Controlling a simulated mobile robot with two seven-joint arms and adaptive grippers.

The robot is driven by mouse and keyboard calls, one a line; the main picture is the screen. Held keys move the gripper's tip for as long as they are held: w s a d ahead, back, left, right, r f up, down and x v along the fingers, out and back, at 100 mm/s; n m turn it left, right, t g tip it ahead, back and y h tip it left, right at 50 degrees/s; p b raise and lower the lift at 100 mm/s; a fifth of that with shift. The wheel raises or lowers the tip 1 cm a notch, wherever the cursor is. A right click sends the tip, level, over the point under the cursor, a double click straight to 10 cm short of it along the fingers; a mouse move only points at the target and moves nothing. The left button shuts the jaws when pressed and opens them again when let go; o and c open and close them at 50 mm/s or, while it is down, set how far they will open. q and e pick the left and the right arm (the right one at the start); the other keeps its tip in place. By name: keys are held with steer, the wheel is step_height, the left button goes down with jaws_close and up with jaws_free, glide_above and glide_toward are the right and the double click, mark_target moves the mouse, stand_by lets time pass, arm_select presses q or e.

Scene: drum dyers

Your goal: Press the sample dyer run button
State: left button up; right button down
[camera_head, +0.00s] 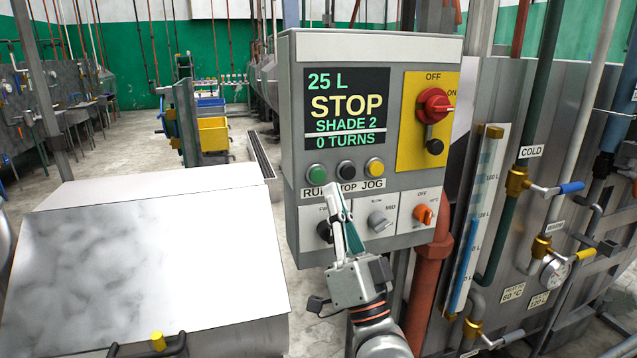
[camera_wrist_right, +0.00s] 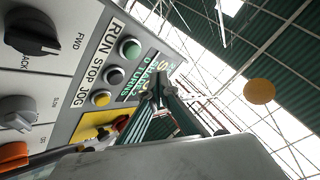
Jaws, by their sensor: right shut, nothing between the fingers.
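The grey control box (camera_head: 291,120) stands upright in the head view, its display (camera_head: 346,108) reading 25 L, STOP, SHADE 2, 0 TURNS. Below the display are a green run button (camera_head: 316,171), a grey stop button (camera_head: 346,169) and a yellow jog button (camera_head: 375,167). The run button (camera_wrist_right: 130,48) also shows in the right wrist view, apart from the fingers. My right gripper (camera_head: 336,194) is shut and empty, in front of the panel just below the button row. Its fingers partly cover the STOP label. My left gripper is out of view.
A red main switch (camera_head: 434,105) sits on a yellow plate right of the display. Black, grey and orange (camera_head: 423,214) knobs line the panel's lower part. A pale metal housing (camera_head: 140,250) stands at left. Pipes and valves (camera_head: 517,182) crowd the right side.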

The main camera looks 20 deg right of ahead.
mark_target(317, 176)
steer(key=shift+w+b, duration=0.3)
steer(key=shift+w, duration=1.95)
steer(key=shift+w, duration=0.1)
steer(key=shift+w+a, duration=0.1)
steer(key=shift+w, duration=0.25)
